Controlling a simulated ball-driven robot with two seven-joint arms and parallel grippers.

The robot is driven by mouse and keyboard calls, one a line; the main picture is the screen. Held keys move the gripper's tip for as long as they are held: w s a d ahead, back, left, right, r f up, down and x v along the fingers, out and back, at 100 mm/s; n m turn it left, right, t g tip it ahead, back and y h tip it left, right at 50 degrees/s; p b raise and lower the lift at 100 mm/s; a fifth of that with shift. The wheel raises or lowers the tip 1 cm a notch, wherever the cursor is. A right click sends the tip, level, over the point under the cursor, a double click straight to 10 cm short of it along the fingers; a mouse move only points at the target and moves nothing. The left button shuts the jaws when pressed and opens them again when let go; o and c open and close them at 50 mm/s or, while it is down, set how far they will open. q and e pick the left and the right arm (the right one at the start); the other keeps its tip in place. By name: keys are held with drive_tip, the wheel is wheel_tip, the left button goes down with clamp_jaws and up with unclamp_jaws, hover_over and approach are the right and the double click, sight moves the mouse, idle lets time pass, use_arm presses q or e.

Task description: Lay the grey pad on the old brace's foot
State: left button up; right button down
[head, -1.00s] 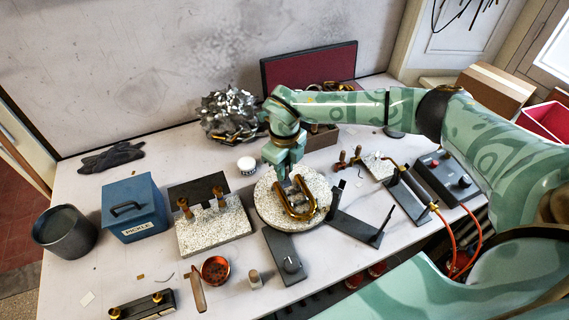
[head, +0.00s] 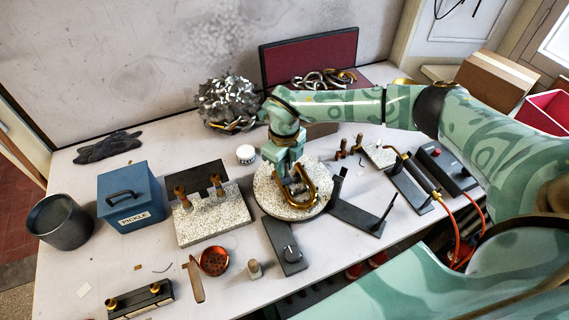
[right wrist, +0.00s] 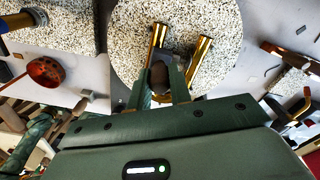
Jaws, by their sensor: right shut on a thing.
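A U-shaped brass tube (head: 309,187) lies on a round speckled stone disc (head: 268,200). My right gripper (head: 289,181) is over the disc, at the left side of the tube. In the right wrist view its fingers (right wrist: 160,82) are shut on a small dark grey piece (right wrist: 158,74), which looks like the grey pad. My left gripper is out of view.
Left of the disc is a speckled block (head: 213,229) with brown-topped posts, then a blue PICKLE box (head: 131,197) and a dark pot (head: 60,222). A dark bracket with an upright rod (head: 378,222) stands close right. A dark knob unit (head: 284,247) is in front.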

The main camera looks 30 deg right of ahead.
drive_tip(key=shift+f, duration=0.3)
drive_tip(key=c, duration=0.7)
unclamp_jaws()
drive_tip(key=shift+r, duration=0.1)
wheel_tip(320, 180, up, 7)
drive_tip(key=p, duration=0.6)
